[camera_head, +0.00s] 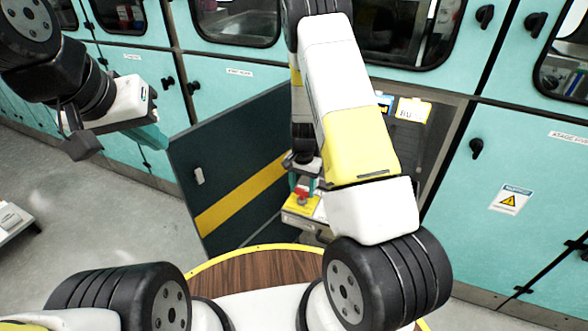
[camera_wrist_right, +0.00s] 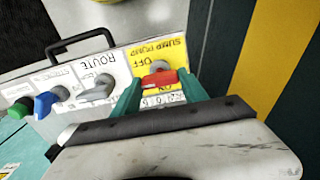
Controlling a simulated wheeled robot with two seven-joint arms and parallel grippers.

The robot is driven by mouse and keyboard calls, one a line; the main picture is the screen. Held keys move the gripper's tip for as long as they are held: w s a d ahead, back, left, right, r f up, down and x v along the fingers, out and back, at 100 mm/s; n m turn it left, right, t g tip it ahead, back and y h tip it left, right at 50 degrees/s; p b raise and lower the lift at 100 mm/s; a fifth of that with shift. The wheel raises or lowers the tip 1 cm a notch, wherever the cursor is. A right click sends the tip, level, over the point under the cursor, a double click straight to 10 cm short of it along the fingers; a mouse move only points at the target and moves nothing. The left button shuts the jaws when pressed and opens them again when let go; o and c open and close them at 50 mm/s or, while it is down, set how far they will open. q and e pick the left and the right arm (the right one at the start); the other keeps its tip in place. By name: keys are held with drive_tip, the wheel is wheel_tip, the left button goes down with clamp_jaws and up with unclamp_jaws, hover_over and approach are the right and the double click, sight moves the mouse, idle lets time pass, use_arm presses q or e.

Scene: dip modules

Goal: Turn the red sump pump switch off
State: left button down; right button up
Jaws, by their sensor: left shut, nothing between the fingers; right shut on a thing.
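The red sump pump switch (camera_wrist_right: 158,80) sits on a yellow label (camera_wrist_right: 172,50) reading "SUMP PUMP" and "OFF", upside down in the right wrist view. Its red handle lies roughly crosswise there. My right gripper (camera_wrist_right: 159,78) is shut on the switch, a green finger at each end of the handle. The lettering below the handle is partly hidden by the fingers. In the head view the switch (camera_head: 302,196) shows small and red below my right arm. My left gripper (camera_head: 152,136) is shut and empty, away to the left in front of the teal cabinets.
The same panel has a grey "ROUTE" knob (camera_wrist_right: 98,90), a blue knob (camera_wrist_right: 46,104) and a green knob (camera_wrist_right: 18,110). A black handle (camera_wrist_right: 80,42) stands behind them. An open dark door (camera_head: 235,165) with a yellow stripe stands left of my right arm.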

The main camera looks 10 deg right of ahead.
sight(302, 189)
idle(0.4)
drive_tip(key=o, duration=1.4)
drive_tip(key=shift+r, duration=0.1)
wheel_tip(302, 189, up, 8)
drive_tip(key=shift+f, duration=0.2)
